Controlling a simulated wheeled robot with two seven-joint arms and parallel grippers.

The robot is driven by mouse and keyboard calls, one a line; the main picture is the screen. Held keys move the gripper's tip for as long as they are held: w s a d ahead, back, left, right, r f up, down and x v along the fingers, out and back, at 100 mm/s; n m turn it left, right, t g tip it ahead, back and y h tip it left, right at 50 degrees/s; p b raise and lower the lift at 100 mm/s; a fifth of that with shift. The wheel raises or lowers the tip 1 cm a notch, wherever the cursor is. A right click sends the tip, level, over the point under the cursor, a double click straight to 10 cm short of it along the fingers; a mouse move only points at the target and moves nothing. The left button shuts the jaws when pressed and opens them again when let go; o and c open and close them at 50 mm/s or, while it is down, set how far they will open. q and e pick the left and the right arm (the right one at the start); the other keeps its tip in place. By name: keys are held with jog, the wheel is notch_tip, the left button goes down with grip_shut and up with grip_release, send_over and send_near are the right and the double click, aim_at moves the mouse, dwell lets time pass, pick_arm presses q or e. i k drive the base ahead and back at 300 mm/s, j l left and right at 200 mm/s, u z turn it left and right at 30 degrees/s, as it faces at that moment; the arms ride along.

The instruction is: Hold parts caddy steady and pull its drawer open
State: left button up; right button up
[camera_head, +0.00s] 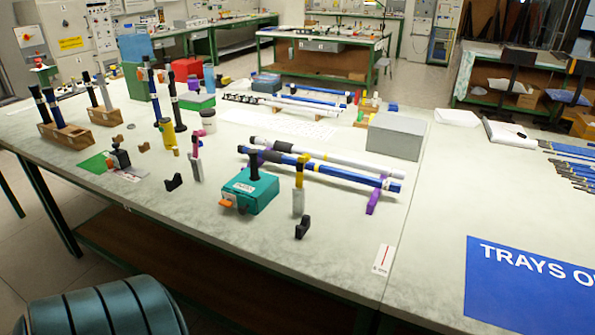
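A teal box (249,190), which looks like the parts caddy, sits upright on the near middle of the pale table. A black post (254,165) rises from its top, and a small label lies on the top face. An orange pull (227,204) sticks out at its lower left front side. The drawer looks shut or nearly so, but it is too small to be sure. Neither my left nor my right gripper is in view, and nothing of my arms touches the box.
A white and yellow upright piece (299,190) and a black bracket (302,228) stand just right of the box. Rods (330,172) lie behind it on purple supports. The table's front edge is clear.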

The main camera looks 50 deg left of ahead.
aim_at(245, 203)
jog(key=k+j+z, duration=0.1)
jog(key=j+z, duration=0.15)
jog(key=j, duration=0.15)
jog(key=k+j+z, duration=0.1)
jog(key=j+z, duration=0.15)
jog(key=j, duration=0.15)
jog(key=k+j+z, duration=0.25)
jog(key=j+z, duration=0.25)
jog(key=j, duration=0.25)
jog(key=k+j+z, duration=0.25)
jog(key=k+j, duration=0.65)
jog(key=j, duration=0.15)
jog(key=k+j+z, duration=0.1)
jog(key=k+j, duration=0.5)
jog(key=j, duration=0.2)
